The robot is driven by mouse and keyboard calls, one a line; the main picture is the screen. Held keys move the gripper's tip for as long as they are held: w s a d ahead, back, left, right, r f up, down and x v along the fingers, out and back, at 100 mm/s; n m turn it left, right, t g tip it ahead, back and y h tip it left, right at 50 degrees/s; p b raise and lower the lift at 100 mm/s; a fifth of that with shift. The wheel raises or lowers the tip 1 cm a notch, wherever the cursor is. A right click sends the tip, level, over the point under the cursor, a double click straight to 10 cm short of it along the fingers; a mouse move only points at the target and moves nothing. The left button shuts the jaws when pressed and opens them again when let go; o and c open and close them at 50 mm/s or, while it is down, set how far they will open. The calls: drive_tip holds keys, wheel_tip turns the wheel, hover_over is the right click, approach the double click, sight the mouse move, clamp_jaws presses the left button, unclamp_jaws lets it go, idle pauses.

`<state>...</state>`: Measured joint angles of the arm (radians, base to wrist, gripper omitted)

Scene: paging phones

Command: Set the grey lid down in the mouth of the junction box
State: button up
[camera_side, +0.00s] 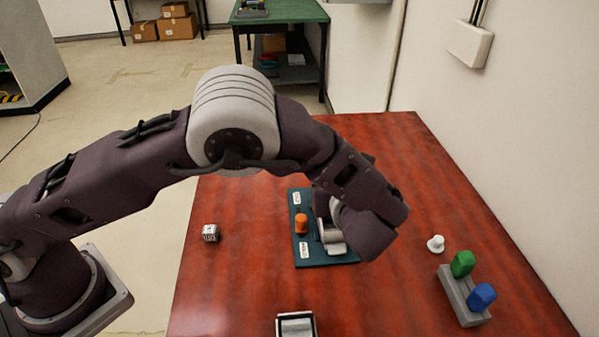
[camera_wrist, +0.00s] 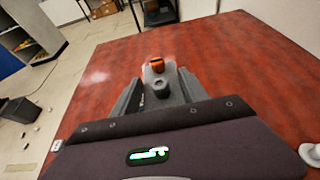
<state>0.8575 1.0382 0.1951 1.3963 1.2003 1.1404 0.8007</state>
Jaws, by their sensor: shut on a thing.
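My gripper (camera_wrist: 160,90) is shut on a grey piece with a small round knob, which looks like the grey lid (camera_wrist: 164,87). In the side view my wrist hides most of the gripper; a pale grey part (camera_side: 333,247) shows below it, over the right side of the teal board (camera_side: 312,262). I cannot tell whether the lid touches the board. The junction box (camera_side: 296,317) appears to be the open, dark-rimmed box with a pale inside at the bottom edge, partly cut off. It is apart from my gripper.
An orange knob (camera_side: 301,224) stands on the teal board between white labels. A small patterned cube (camera_side: 210,233) lies to the left. A white knob (camera_side: 435,244) and a grey holder (camera_side: 456,297) with green and blue pieces are to the right. The red-brown table around the box is clear.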

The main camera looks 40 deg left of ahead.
drive_tip(key=shift+f, duration=1.25)
drive_tip(key=shift+f, duration=0.35)
drive_tip(key=shift+f, duration=0.7)
drive_tip(key=shift+f, duration=0.5)
idle(0.6)
drive_tip(key=o, duration=1.5)
drive_tip(key=shift+o, duration=0.2)
drive_tip(key=o, duration=0.3)
